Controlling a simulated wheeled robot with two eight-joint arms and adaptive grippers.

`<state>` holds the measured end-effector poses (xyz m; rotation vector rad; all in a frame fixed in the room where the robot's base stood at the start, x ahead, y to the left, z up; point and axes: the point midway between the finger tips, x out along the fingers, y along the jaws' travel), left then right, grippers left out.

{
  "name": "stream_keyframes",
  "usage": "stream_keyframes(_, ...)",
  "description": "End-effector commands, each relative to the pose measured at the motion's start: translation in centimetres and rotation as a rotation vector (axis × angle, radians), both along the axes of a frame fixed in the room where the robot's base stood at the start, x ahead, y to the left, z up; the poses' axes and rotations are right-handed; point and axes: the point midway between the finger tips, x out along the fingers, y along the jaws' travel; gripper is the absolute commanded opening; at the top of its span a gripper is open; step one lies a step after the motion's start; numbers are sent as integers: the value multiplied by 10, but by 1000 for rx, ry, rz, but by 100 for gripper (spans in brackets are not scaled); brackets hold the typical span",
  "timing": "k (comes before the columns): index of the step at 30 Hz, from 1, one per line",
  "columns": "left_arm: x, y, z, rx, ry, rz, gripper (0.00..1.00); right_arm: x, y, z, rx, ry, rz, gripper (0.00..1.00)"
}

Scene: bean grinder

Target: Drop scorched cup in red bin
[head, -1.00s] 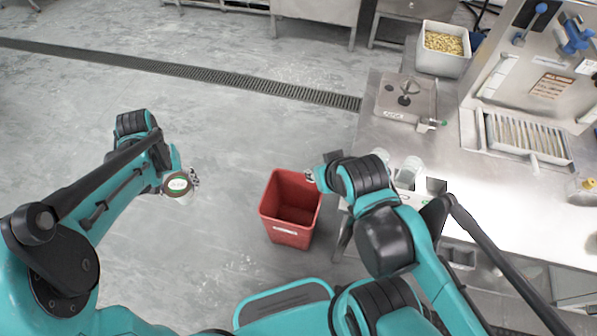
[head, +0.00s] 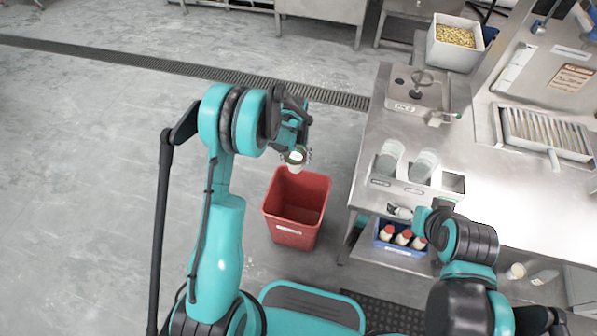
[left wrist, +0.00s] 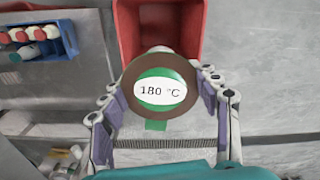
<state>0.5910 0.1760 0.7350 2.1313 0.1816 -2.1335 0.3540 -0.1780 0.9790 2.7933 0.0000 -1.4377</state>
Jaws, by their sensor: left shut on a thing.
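The scorched cup (head: 296,160) is small and pale, with a brown rim and a green and white top. Its label reads 180 °C in the left wrist view (left wrist: 160,91). My left gripper (head: 299,155) is shut on the cup, with one finger on each side in the left wrist view (left wrist: 163,100). The red bin (head: 292,234) stands open on the floor; the cup appears at its far rim in the head view. The bin also shows behind the cup in the left wrist view (left wrist: 127,32). My right gripper (head: 400,211) is small at the table's front edge; its opening is unclear.
A steel table (head: 375,140) stands right of the bin, with a holder (head: 397,186) of clear cups near its edge. A blue crate (head: 385,246) of red-capped bottles sits below. A bin of beans (head: 440,55) is at the back. The floor at left is clear.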

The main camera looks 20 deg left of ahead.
Motion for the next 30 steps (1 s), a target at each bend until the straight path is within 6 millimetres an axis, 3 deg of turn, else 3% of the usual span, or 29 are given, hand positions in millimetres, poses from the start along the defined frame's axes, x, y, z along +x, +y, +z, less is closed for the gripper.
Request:
stream_keyframes(1, 6, 0, -26, 0, 0, 11, 26, 0, 0, -9, 0, 0, 0, 100)
stream_keyframes(6, 17, -1, -72, 0, 0, 43, 26, 0, 0, -19, 0, 0, 0, 100)
stream_keyframes(16, 20, -1, -99, 0, 0, 58, 26, 0, 0, -26, 0, 0, 0, 100)
stream_keyframes(30, 20, -1, -148, 0, 0, 57, 26, 0, 0, -52, 0, 0, 0, 100)
